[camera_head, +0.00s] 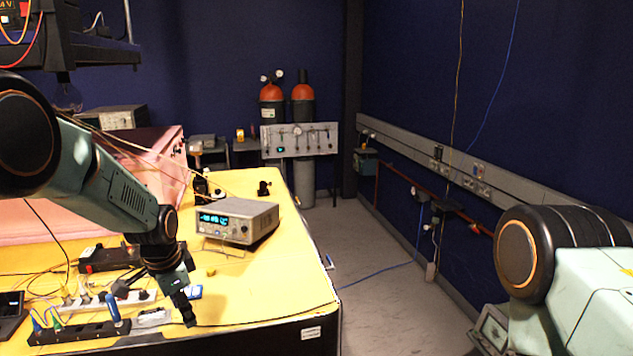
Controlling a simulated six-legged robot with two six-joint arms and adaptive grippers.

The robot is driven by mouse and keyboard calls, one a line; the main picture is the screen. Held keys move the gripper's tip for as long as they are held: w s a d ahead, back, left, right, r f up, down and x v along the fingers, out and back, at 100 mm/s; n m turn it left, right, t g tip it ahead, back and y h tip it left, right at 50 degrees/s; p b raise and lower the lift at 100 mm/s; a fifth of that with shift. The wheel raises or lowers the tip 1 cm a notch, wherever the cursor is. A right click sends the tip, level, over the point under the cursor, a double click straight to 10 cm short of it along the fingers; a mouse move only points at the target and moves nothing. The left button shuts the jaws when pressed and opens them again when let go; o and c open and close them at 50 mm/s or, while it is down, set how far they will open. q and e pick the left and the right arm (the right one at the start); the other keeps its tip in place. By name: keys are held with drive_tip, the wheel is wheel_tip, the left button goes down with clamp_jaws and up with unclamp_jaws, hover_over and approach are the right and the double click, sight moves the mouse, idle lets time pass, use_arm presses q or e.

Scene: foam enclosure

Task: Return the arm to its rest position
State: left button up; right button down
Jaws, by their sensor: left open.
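My left arm (115,195) comes in from the left and reaches down over the yellow bench. Its gripper (186,308) points downward near the front edge of the bench top. It is open, and no object shows between its fingers. Whether the fingertips touch the bench I cannot tell. My right arm (575,255) shows only in part at the lower right, off to the side of the bench. Its gripper is not in view.
The yellow bench (275,285) carries a display instrument (237,220), power strips (80,332) and loose cables. Gas cylinders (303,150) stand behind a valve panel (298,138).

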use_arm(q)
drive_tip(key=s+d+f+n+t+b, duration=0.1)
drive_tip(key=s+d+f+n+b, duration=0.2)
drive_tip(key=s+f, duration=0.6)
drive_tip(key=s+f+n+t+b, duration=0.1)
drive_tip(key=s+f+n+b, duration=0.35)
drive_tip(key=f, duration=0.65)
drive_tip(key=s+f+n+g+b, duration=0.1)
drive_tip(key=s+f+b, duration=0.3)
drive_tip(key=s, duration=1)
drive_tip(key=s+d+f+n+g+b, duration=0.1)
drive_tip(key=s+f+g+b, duration=0.2)
drive_tip(key=s+f, duration=0.8)
drive_tip(key=s+b, duration=0.2)
drive_tip(key=s, duration=0.1)
drive_tip(key=shift+s+d+n, duration=0.25)
drive_tip(key=shift+s+n, duration=0.1)
drive_tip(key=shift+s, duration=0.05)
